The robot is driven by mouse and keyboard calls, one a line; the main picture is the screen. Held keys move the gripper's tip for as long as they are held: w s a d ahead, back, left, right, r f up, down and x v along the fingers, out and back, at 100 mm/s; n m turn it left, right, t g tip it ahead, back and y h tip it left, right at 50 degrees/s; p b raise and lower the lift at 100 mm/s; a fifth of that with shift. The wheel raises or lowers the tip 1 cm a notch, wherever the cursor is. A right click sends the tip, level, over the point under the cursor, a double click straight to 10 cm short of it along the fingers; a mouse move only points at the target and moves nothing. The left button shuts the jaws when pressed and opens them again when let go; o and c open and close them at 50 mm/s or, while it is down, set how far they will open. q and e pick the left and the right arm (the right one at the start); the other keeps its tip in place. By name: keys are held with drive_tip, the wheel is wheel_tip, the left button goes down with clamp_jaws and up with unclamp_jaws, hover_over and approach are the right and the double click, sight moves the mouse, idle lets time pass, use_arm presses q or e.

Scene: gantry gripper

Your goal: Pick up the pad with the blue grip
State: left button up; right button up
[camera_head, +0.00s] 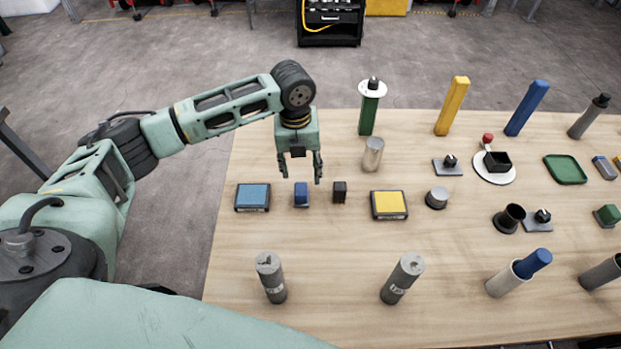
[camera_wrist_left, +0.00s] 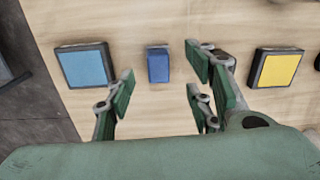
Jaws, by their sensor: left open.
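A small upright blue block (camera_head: 301,194), which looks like the pad's blue grip, stands on the wooden table; it also shows in the left wrist view (camera_wrist_left: 158,66). My left gripper (camera_head: 301,168) is open and empty, pointing down above and just behind the blue block. In the left wrist view the block shows between and beyond the two green fingers (camera_wrist_left: 160,85), apart from both. A flat square with a blue top and dark rim (camera_head: 253,196) lies to its left. My right gripper is not in view.
A small black block (camera_head: 339,191) stands close to the right of the blue one, then a yellow-topped square (camera_head: 389,204). A metal cylinder (camera_head: 373,154) and a green post (camera_head: 368,110) stand behind. Two grey cylinders (camera_head: 271,277) (camera_head: 402,278) stand in front.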

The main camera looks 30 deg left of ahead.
sight(301, 189)
use_arm(q)
drive_tip(key=shift+s+d+m, duration=0.1)
drive_tip(key=shift+d+m, duration=0.05)
drive_tip(key=shift+m, duration=0.25)
drive_tip(key=shift+s+f+g, duration=0.15)
drive_tip(key=shift+f+g, duration=0.15)
drive_tip(key=shift+f, duration=0.05)
drive_tip(key=shift+s+f+p, duration=0.25)
drive_tip(key=shift+f+p, duration=0.15)
drive_tip(key=shift+f, duration=0.25)
drive_tip(key=shift+s+f+p, duration=0.2)
drive_tip(key=shift+f+p, duration=0.2)
drive_tip(key=shift+f, duration=0.2)
wheel_tip(301, 189, down, 3)
drive_tip(key=shift+d+r+p, duration=0.1)
drive_tip(key=shift+p, duration=0.4)
drive_tip(key=shift+w+f, duration=0.1)
drive_tip(key=shift+f, duration=0.6)
drive_tip(key=c, duration=0.8)
clamp_jaws()
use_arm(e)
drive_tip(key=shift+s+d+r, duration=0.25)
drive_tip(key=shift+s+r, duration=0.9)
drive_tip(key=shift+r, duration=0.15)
